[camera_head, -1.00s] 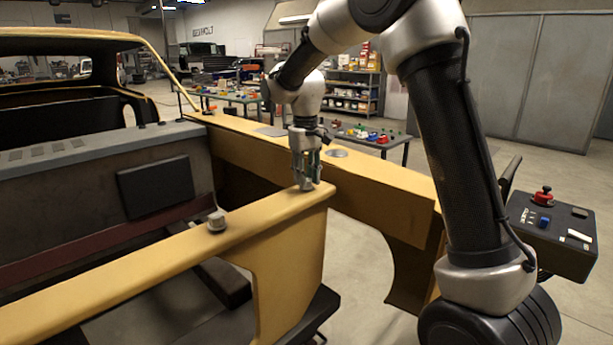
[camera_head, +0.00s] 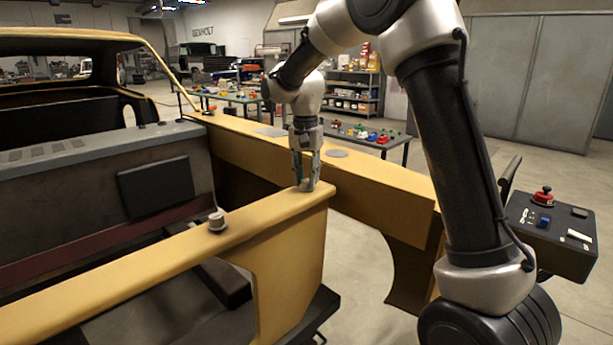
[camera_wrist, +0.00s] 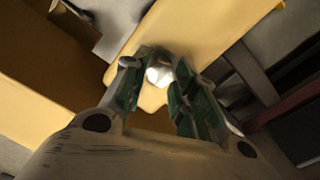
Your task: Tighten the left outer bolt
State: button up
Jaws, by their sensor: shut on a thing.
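A yellow body rail (camera_head: 150,262) runs across the front of the head view. A silver bolt (camera_head: 306,186) stands on its far right end. My gripper (camera_head: 306,180) points down over this bolt and is shut on it, its fingers hiding part of the sides. In the wrist view, the bright bolt head (camera_wrist: 158,73) sits between the two green-padded fingertips (camera_wrist: 158,80). A second grey bolt (camera_head: 217,221) stands upright on the same rail, to the left and nearer, with nothing touching it. How deep either bolt sits cannot be told.
Another yellow panel (camera_head: 385,185) runs behind the gripper, with a flat round disc on top. The dark truck interior (camera_head: 100,190) lies left. A control box with a red button (camera_head: 543,196) is at right. Tables with coloured items stand behind.

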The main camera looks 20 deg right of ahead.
aim_at(306, 180)
jog(key=shift+w+r+m, duration=0.15)
jog(key=shift+r+m, duration=0.05)
jog(key=shift+m, duration=1.4)
jog(key=o, duration=1.1)
jog(key=shift+f, duration=0.1)
jog(key=shift+c, duration=0.2)
notch_tip(306, 180, up, 12)
